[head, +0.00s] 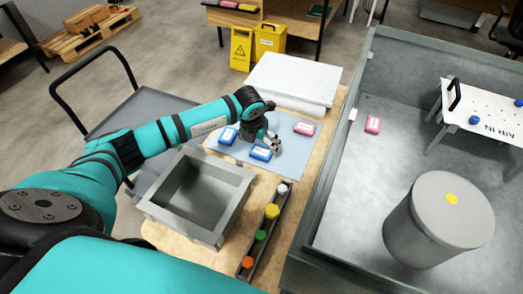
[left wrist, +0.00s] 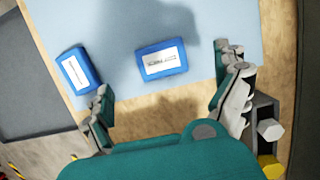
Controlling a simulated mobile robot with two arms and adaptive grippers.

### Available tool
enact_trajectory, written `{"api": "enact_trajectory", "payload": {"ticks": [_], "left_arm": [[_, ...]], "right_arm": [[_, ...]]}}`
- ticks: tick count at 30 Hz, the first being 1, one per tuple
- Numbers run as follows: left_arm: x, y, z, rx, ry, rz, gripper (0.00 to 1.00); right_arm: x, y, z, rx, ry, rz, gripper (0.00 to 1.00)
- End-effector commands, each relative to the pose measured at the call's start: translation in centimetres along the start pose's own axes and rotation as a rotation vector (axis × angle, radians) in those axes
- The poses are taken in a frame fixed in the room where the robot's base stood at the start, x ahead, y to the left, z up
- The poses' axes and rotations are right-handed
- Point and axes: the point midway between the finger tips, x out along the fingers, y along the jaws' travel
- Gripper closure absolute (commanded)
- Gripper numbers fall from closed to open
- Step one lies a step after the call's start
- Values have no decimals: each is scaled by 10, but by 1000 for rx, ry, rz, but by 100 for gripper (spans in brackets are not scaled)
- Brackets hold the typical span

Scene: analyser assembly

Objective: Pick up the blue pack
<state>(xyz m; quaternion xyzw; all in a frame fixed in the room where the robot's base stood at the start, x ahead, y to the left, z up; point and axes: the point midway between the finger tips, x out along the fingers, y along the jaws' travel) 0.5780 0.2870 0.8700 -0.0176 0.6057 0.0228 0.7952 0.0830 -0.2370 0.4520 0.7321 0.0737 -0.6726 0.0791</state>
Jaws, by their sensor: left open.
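Two blue packs with white labels lie flat on the light blue mat (head: 286,150). One blue pack (head: 261,152) is close to my left gripper (head: 272,142); the other blue pack (head: 228,135) lies to its left. In the left wrist view, one blue pack (left wrist: 150,69) lies ahead of the gap between the open, empty fingers of my left gripper (left wrist: 167,98). The other blue pack (left wrist: 75,72) lies just beyond the left finger. No contact with either pack shows. My right gripper is not in view.
A pink pack (head: 304,128) lies on the mat's right side. A grey open box (head: 159,211) and a rack with coloured caps (head: 261,237) stand in front. A white perforated block (head: 292,80) is behind. At right, a walled grey tray (head: 340,205) holds a cylinder (head: 410,225) and another pink pack (head: 373,124).

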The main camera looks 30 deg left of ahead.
Motion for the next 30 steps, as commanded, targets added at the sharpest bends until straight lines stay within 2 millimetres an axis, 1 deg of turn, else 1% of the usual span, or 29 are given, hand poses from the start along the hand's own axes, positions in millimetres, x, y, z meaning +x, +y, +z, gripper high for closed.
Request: {"api": "enact_trajectory", "payload": {"ticks": [1,3,6,11,12,15,18,23,26,30], "left_arm": [[3,0,0,0,1,0,1],[6,0,0,1,1,0,1],[14,0,-1,0,2,1,1],[38,-2,-5,-1,4,0,1],[45,-2,-4,-2,2,1,1],[54,-2,-4,0,1,0,1],[58,-1,-4,1,-1,1,1],[58,-1,-4,1,-1,0,1],[58,-1,-4,1,-1,0,11],[58,-1,-4,0,-1,0,30]], "right_arm": [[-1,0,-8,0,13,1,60],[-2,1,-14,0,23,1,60],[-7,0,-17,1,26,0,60],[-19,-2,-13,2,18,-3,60],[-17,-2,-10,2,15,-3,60],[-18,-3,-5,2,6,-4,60],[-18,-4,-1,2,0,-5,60],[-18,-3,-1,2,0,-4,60],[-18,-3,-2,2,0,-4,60],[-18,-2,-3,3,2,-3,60]]}}
